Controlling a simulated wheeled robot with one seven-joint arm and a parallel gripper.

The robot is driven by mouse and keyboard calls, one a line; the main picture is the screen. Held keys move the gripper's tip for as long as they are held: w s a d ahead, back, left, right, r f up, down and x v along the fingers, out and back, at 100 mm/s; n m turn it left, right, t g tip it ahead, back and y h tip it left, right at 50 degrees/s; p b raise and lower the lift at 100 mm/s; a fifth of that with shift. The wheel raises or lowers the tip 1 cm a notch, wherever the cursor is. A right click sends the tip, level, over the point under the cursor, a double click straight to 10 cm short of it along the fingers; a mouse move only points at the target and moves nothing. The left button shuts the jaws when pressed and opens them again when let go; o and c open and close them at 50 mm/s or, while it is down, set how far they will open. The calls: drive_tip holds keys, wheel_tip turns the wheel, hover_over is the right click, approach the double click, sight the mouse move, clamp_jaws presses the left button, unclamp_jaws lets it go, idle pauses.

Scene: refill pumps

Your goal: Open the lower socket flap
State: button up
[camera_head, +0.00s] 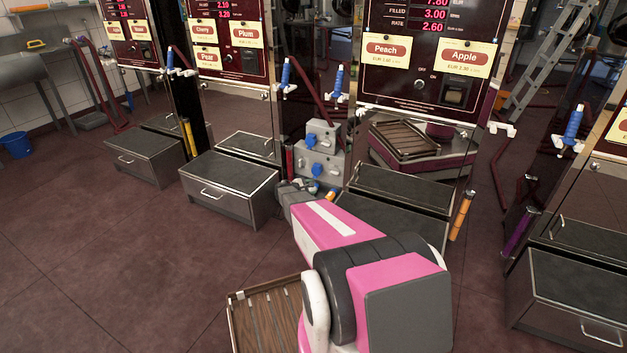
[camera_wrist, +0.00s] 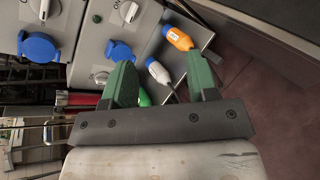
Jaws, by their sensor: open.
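The lower socket flap is blue and looks closed on the lower grey socket box in the head view (camera_head: 316,170); it also shows in the wrist view (camera_wrist: 118,50). The upper blue flap (camera_wrist: 40,47) lies left of it in the sideways wrist view. My gripper (camera_wrist: 162,78) has its green fingers apart, with nothing between the tips that I can see it hold. The left finger in the wrist view is close to the lower flap's edge; whether they touch cannot be told. In the head view my arm mostly hides the fingers.
Orange (camera_wrist: 179,39), white (camera_wrist: 158,72) and green (camera_wrist: 144,97) plugs sit on a grey ledge beyond my fingers. A rotary switch (camera_wrist: 129,12) is beside the lower flap. A dark-topped metal drawer box (camera_head: 400,190) stands right of the sockets.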

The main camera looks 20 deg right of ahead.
sight(314, 177)
drive_tip(key=w+d+f+n+t, duration=0.3)
drive_tip(key=w+f+n+t, duration=0.4)
drive_tip(key=w+f+n, duration=0.75)
drive_tip(key=w+d, duration=0.2)
drive_tip(key=w, duration=0.1)
drive_tip(key=w+d+r+m, duration=0.1)
drive_tip(key=w+d, duration=0.2)
drive_tip(key=w+d+r+m, duration=0.1)
drive_tip(key=w+d, duration=0.1)
drive_tip(key=w, duration=0.1)
drive_tip(key=shift+d+m+h, duration=0.25)
drive_tip(key=shift+d+h, duration=0.05)
drive_tip(key=shift+d, duration=0.1)
clamp_jaws()
